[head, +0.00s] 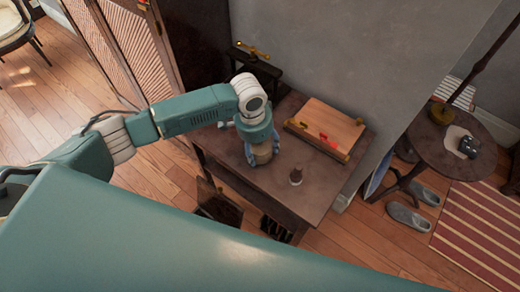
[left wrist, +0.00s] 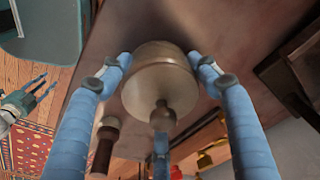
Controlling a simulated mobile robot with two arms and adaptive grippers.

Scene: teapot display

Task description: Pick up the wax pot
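The wax pot (head: 263,153), a pale brownish round pot, stands upright on the dark wooden table (head: 318,203), partly hidden under my left gripper (head: 262,148). In the left wrist view the pot (left wrist: 160,88) shows its round top and a darker knob. The left gripper's blue fingers (left wrist: 160,62) reach down on both sides of it, tips close against its sides. I cannot tell whether they press on it. My right gripper (left wrist: 42,88) shows small at the left of the left wrist view, its blue fingers spread and empty.
A wooden board with red and brass pieces (head: 328,128) lies behind. A brass item on a dark stand (head: 255,55) is at the back. The table's front is clear.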

